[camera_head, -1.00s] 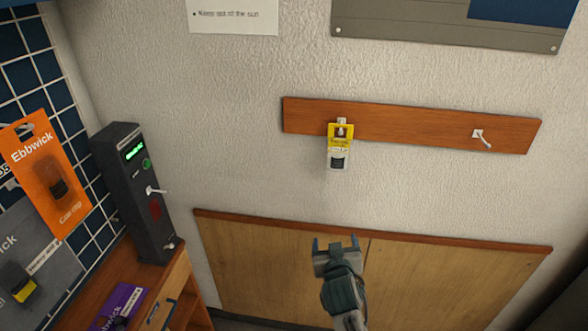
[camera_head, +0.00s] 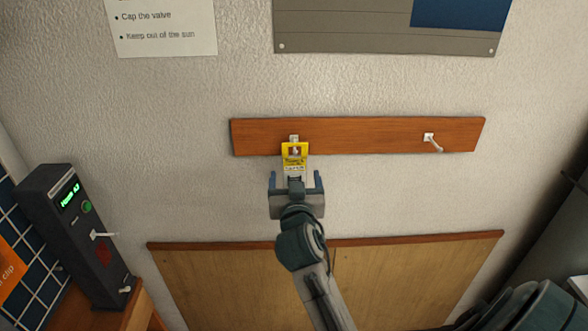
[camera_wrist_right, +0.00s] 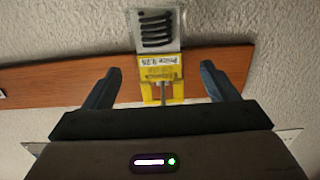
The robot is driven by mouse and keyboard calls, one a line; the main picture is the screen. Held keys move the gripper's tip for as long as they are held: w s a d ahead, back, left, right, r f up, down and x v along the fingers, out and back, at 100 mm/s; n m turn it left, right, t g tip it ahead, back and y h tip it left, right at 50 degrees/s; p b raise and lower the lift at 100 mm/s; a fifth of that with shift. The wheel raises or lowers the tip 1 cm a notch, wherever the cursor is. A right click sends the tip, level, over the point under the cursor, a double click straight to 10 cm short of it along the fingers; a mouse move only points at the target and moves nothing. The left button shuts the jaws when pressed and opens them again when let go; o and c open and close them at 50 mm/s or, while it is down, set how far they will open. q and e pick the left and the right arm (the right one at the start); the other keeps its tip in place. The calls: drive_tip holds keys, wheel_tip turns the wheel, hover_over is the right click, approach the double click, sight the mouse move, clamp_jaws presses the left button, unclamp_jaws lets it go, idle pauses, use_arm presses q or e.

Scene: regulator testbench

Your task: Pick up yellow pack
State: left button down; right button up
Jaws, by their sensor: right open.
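The yellow pack (camera_head: 294,150) hangs from a hook on the wooden rail (camera_head: 375,136) on the wall. It has a yellow top with a hole and a pale lower part with a dark item in it. My right gripper (camera_head: 296,184) is open just in front of and below the pack, and hides its lower end. In the right wrist view the pack (camera_wrist_right: 160,90) lies between the two spread fingers (camera_wrist_right: 157,88), with clear space on both sides. I cannot tell whether the fingers reach it in depth. My left gripper is not in view.
An empty white hook (camera_head: 432,141) is on the right of the rail. A dark tester box (camera_head: 75,235) with a green display and hooks stands at the left. An orange pack (camera_head: 8,272) hangs at the left edge. A wooden panel (camera_head: 230,285) is below.

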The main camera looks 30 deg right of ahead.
sight(295, 171)
drive_tip(key=shift+w+d+r+p, duration=0.1)
drive_tip(key=shift+w+d+p, duration=0.05)
drive_tip(key=shift+w+p, duration=0.15)
drive_tip(key=p+x, duration=0.1)
drive_tip(key=x, duration=0.1)
drive_tip(key=p+x, duration=0.1)
drive_tip(key=x, duration=0.1)
drive_tip(key=shift+d+f, duration=0.1)
drive_tip(key=shift+f, duration=0.15)
drive_tip(key=shift+w+d+f, duration=0.1)
drive_tip(key=shift+w+d, duration=0.05)
drive_tip(key=shift+w, duration=0.05)
drive_tip(key=shift+s, duration=0.1)
drive_tip(key=c, duration=1.1)
drive_tip(key=shift+p, duration=0.3)
